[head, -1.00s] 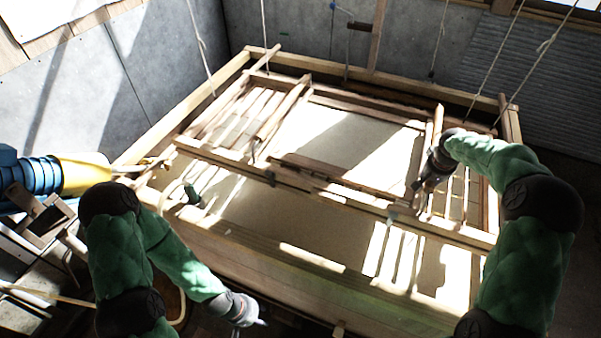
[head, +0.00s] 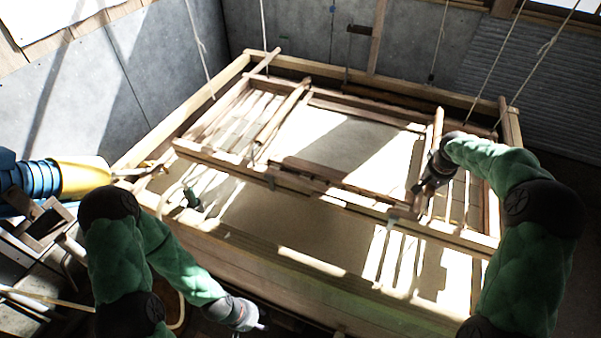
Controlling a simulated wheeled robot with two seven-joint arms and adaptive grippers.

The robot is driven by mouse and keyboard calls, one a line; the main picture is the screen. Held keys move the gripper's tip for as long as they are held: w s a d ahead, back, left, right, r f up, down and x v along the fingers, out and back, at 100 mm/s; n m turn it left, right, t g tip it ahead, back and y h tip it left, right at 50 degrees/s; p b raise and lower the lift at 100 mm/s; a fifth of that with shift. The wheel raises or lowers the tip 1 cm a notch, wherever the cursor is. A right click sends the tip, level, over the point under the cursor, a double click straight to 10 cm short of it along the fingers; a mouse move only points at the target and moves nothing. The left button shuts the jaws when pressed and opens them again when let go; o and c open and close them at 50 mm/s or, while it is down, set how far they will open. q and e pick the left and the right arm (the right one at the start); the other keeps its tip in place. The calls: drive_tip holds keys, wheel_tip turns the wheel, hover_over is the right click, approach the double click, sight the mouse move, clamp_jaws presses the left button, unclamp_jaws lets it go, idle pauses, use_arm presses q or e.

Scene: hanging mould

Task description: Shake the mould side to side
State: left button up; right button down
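The mould (head: 225,158) is a wooden frame with slats at both sides, hung on ropes over a large wooden vat (head: 270,255) of pale liquid. My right gripper (head: 418,190) is at the mould's right-hand crossbar, dark fingers against the wood. Its fingertips are too dark and small to show whether they are shut on the bar. My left gripper (head: 260,325) is low at the vat's near side, below the rim and away from the mould. Only its grey wrist and a small light tip show clearly, so its opening cannot be told.
Ropes (head: 494,60) hang from above at the back and right. Grey panelled walls (head: 300,35) close off the back.

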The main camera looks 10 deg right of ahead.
drive_tip(key=c, duration=2)
unclamp_jaws()
drive_tip(key=shift+r, duration=0.25)
